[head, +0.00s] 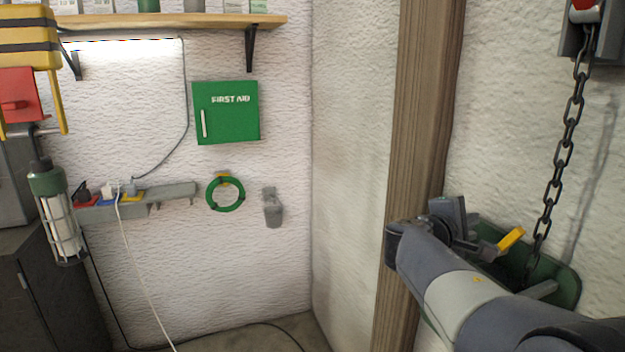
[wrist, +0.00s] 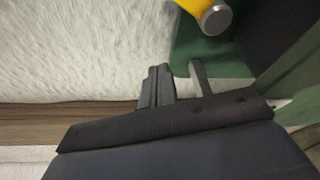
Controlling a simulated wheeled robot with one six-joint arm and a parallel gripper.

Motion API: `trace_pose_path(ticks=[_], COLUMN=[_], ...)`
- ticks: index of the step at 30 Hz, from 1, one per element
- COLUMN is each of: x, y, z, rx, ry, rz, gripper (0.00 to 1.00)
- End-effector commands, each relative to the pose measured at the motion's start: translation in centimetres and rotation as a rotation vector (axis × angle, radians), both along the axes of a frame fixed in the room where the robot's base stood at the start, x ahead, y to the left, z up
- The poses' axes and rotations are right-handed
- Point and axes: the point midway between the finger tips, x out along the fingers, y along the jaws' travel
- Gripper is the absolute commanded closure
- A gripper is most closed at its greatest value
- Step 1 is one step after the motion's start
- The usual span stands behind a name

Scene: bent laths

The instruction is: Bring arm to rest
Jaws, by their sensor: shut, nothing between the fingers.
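My arm (head: 465,300) reaches in from the lower right in the head view, its wrist end in front of the wooden post. My gripper (wrist: 158,72) shows in the wrist view as dark fingers, shut together and empty. A green housing (head: 562,278) on the right wall lies just behind my wrist in the head view. A yellow-tipped handle (head: 511,239) stands out from it, and its yellow end (wrist: 203,12) is also above the fingers in the wrist view. Whether my fingers touch the housing I cannot tell. My arm hides part of the housing.
A chain (head: 564,150) hangs down over the green housing. A wooden post (head: 420,110) stands left of it. On the back wall are a first aid box (head: 226,112), a green ring (head: 225,208) and a shelf (head: 150,20). A lamp (head: 60,215) hangs at left. The middle is open.

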Motion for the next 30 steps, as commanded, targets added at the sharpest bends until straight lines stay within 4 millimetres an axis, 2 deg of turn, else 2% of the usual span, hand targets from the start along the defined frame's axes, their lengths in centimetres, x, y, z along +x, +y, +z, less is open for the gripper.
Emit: trace_pose_path(ticks=[1,9,14,30], x=[0.0,0.1,1.1,0.9], y=[0.1,0.3,0.6,0.5], z=[0.4,-0.2,-1.3,-0.9], rx=[-0.007,-0.038,-0.039,-0.038], ry=[0.019,0.098,0.099,0.097], rz=[0.001,0.007,0.007,0.006], gripper=[1.0,1.0,1.0,1.0])
